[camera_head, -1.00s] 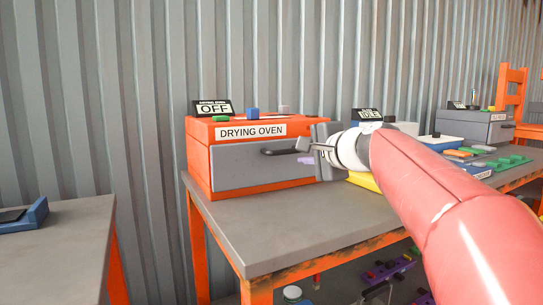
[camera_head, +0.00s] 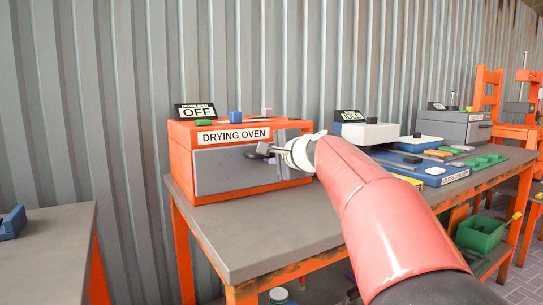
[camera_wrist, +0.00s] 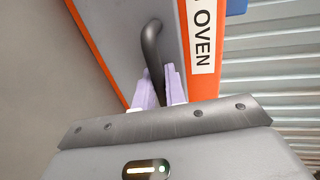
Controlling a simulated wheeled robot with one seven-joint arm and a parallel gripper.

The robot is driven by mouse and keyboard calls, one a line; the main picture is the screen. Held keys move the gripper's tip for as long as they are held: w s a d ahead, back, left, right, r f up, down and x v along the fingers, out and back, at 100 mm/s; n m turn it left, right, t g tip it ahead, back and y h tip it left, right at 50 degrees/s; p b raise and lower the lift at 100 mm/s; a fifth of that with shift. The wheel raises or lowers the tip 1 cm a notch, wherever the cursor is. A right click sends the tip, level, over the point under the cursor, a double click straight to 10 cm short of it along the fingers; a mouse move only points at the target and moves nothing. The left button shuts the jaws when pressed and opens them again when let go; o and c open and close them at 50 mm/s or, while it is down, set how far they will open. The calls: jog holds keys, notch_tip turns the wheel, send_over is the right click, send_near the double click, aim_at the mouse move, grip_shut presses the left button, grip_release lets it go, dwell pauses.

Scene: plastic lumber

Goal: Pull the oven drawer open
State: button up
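The drying oven (camera_head: 184,155) is an orange box with a grey drawer front (camera_head: 215,172) and a dark bar handle (camera_head: 252,154). The drawer front sits flush in the orange frame, shut. My gripper (camera_head: 268,153) is at the right part of the handle. In the wrist view, the pale purple fingertips (camera_wrist: 160,88) stand on either side of the dark handle (camera_wrist: 152,45), close to it. Whether they press on the handle cannot be made out. The handle's lower end is hidden between the fingers.
The oven stands on a grey-topped orange table (camera_head: 250,235). A sign reading OFF (camera_head: 195,111) and small coloured blocks sit on top. A white-and-blue machine (camera_head: 368,132) and trays stand to the right. Another table (camera_head: 45,250) is at left. The tabletop before the oven is clear.

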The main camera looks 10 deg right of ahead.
grip_shut()
jog(key=shift+s, duration=0.1)
jog(key=shift+s+d, duration=0.2)
jog(key=shift+s, duration=0.15)
jog(key=f+b+v, duration=0.2)
jog(key=v, duration=0.8)
jog(key=s+f+b+v, duration=0.1)
jog(key=f+b+v, duration=0.1)
jog(key=v, duration=0.9)
jog(key=shift+f+b, duration=0.25)
jog(key=shift+b, duration=0.6)
jog(key=shift+w+d, duration=0.1)
